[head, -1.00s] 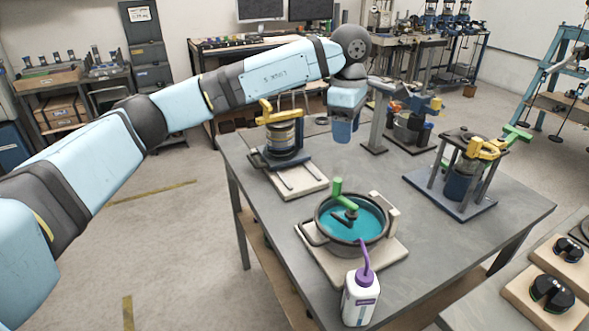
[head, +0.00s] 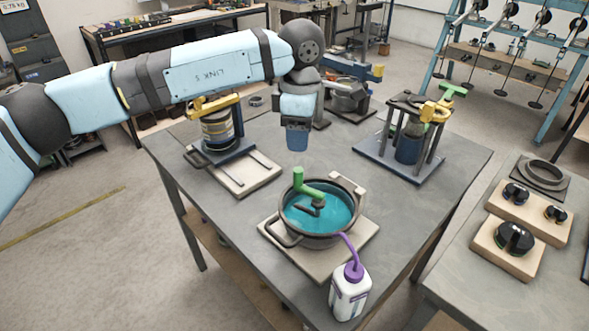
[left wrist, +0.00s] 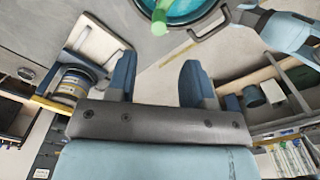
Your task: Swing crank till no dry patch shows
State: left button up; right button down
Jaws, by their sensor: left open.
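A round dark-rimmed pan (head: 318,235) with teal contents (head: 330,215) stands on a pale board on the grey table. A crank with a green handle (head: 310,187) and a dark bent arm sits over its middle. In the left wrist view the green handle (left wrist: 160,20) and part of the pan (left wrist: 193,10) show at the top edge. My left gripper (head: 297,140) hangs above the table, behind the pan and apart from the crank. In the left wrist view its two blue fingers (left wrist: 158,85) are spread with nothing between them. I cannot make out a dry patch in the teal surface.
A white bottle with a purple spout (head: 350,292) stands at the pan's front right. A yellow-topped press (head: 217,128) is at the table's left, and a frame with yellow and green parts (head: 408,140) at the right. Black knobs on wooden blocks (head: 514,238) lie on the right-hand table.

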aim_at(298, 170)
pick_arm(q)
notch_tip(298, 170, down, 10)
jog(key=shift+w+a+r, duration=0.1)
jog(key=shift+c, duration=0.2)
grip_shut()
